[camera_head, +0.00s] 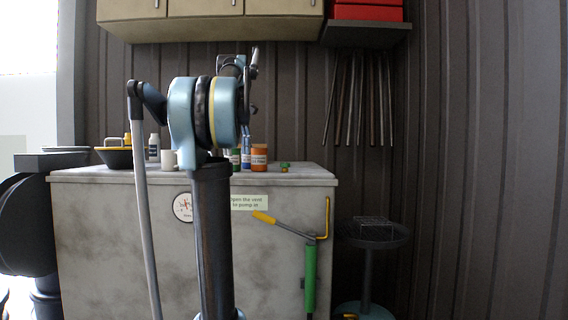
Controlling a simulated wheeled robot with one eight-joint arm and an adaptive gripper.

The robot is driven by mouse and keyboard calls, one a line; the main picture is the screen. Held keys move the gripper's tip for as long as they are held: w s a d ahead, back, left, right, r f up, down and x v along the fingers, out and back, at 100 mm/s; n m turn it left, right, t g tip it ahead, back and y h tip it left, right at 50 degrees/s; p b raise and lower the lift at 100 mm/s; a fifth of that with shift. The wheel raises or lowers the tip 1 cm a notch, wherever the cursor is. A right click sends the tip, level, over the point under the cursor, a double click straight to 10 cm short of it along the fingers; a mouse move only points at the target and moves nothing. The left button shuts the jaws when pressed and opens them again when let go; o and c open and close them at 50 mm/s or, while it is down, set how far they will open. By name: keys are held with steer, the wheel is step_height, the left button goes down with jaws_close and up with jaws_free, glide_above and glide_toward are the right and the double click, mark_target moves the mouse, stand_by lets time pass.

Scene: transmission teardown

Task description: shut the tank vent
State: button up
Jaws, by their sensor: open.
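A grey, stained tank (110,235) stands in front of me, with a flat top and a label (249,202) that reads roughly "Open the vent to pump in". A small green and yellowish fitting (285,168) sits on the tank's top, right of the orange jar; it may be the vent, but it is too small to tell its state. My gripper (253,80) is raised above the tank top, partly hidden behind my own blue wrist joint. It is open, and I see nothing between its fingers. It is apart from the small fitting, up and to its left.
A pump with green body (310,265) and yellow-tipped lever (264,217) is at the front. A round stand (372,238) is at right.

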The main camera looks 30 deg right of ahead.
steer(key=w+d+r, duration=0.2)
steer(key=d+r, duration=0.7)
steer(key=d, duration=0.3)
step_height(320, 180, up, 4)
steer(key=f+n, duration=0.1)
glide_above(285, 165)
steer(key=w+d, duration=0.1)
steer(key=w, duration=0.1)
steer(key=shift+g, duration=0.4)
steer(key=shift+s+f, duration=0.2)
steer(key=shift+f, duration=8.25)
steer(key=shift+c, duration=0.3)
steer(key=c, duration=1)
steer(key=shift+d, duration=0.15)
